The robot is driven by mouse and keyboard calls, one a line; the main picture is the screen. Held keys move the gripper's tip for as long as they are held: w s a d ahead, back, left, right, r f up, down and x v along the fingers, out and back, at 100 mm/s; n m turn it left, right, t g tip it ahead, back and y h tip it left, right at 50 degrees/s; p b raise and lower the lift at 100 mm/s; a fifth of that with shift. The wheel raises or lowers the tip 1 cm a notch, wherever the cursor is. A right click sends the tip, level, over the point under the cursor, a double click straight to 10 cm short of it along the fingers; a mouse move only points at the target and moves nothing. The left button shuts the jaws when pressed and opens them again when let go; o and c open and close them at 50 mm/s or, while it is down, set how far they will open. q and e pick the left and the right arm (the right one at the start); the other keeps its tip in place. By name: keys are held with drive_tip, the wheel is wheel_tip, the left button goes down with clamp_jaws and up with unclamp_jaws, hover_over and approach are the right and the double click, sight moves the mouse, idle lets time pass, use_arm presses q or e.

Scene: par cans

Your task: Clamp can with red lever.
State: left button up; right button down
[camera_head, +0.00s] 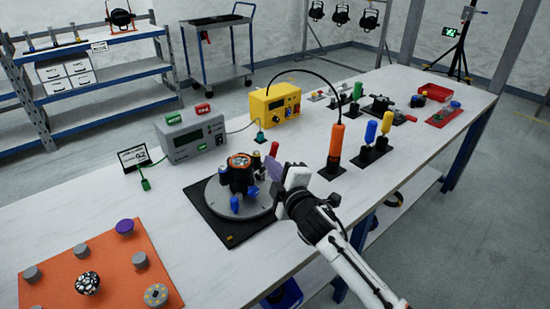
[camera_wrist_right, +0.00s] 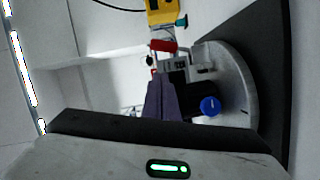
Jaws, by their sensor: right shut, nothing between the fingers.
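A dark can with an orange ring on top (camera_head: 239,163) stands upright in a fixture on a round grey plate (camera_head: 215,199), which sits on a black base. A red lever (camera_head: 274,149) stands up at the right side of the fixture; it also shows in the wrist view (camera_wrist_right: 163,45). My right gripper (camera_head: 275,171) is shut and empty, close beside the lever and right of the can. Its dark purple fingers (camera_wrist_right: 165,102) show just below the lever in the wrist view; I cannot tell whether they touch it. The gripper hides part of the plate. My left gripper is not in view.
Blue knobs (camera_head: 234,204) stick up by the can. A grey meter (camera_head: 192,137) and a yellow meter (camera_head: 276,104) stand behind. An orange-handled tool (camera_head: 336,141) stands upright to the right. An orange board (camera_head: 95,265) with round parts lies front left.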

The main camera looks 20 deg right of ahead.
sight(272, 151)
drive_tip(key=w, duration=0.1)
drive_tip(key=w+d, duration=0.1)
drive_tip(key=w+f, duration=0.1)
drive_tip(key=shift+w+d, duration=0.3)
drive_tip(key=shift+w+d+f, duration=0.15)
drive_tip(key=shift+w+d, duration=0.3)
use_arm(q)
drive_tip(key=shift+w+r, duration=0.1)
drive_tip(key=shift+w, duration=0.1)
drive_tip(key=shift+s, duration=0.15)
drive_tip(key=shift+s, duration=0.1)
use_arm(e)
drive_tip(key=shift+w, duration=0.15)
drive_tip(key=shift+d, duration=0.1)
drive_tip(key=shift+d+m, duration=0.1)
drive_tip(key=shift+m, duration=0.2)
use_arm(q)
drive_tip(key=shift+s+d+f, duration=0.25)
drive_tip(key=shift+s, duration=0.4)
use_arm(e)
drive_tip(key=shift+d, duration=0.1)
